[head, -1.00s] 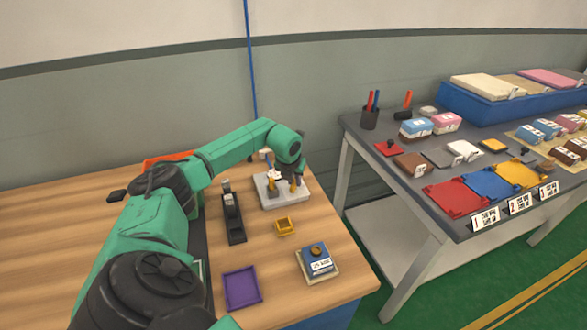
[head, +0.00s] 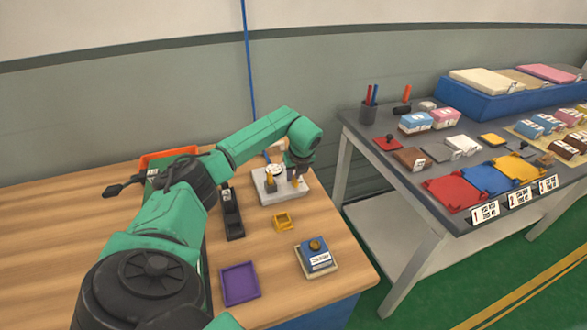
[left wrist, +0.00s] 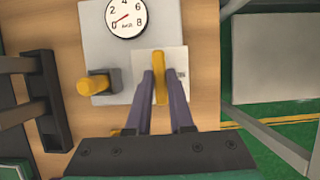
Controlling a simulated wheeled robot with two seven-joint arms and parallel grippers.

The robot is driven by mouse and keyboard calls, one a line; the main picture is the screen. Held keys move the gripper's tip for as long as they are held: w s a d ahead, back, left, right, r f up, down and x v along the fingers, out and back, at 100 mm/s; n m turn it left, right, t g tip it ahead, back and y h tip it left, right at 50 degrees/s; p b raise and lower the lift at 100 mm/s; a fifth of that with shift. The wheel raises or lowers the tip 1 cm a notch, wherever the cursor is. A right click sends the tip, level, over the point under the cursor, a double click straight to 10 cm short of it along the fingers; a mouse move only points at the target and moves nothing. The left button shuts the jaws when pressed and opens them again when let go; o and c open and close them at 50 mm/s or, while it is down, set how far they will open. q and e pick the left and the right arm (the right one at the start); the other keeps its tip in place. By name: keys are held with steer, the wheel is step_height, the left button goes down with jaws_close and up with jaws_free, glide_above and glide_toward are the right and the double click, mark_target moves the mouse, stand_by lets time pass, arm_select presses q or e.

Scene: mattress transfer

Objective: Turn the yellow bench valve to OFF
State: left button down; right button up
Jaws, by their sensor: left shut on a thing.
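A pale grey block (head: 268,199) stands on the wooden bench with a round white gauge (left wrist: 125,17), whose red needle points near 0. Two yellow handles rise from it. One yellow handle (left wrist: 92,85) is at the left in the left wrist view, on a dark mount. The other, the yellow valve handle (left wrist: 160,65), points up the picture over a white label (left wrist: 176,62). My left gripper (left wrist: 160,90) is shut on this second handle, one finger on each side. In the head view my left gripper (head: 297,178) is at the block's right part. My right gripper is not in view.
A grey table (head: 400,193) with several coloured items stands at the right, across a gap.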

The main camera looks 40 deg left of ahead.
arm_select(q)
steer(key=shift+w+a+r, duration=0.1)
steer(key=shift+r, duration=0.05)
steer(key=c, duration=0.8)
jaws_free()
steer(key=b+v, duration=0.1)
steer(key=v, duration=1.3)
steer(key=shift+r+b, duration=0.25)
steer(key=shift+b, duration=0.15)
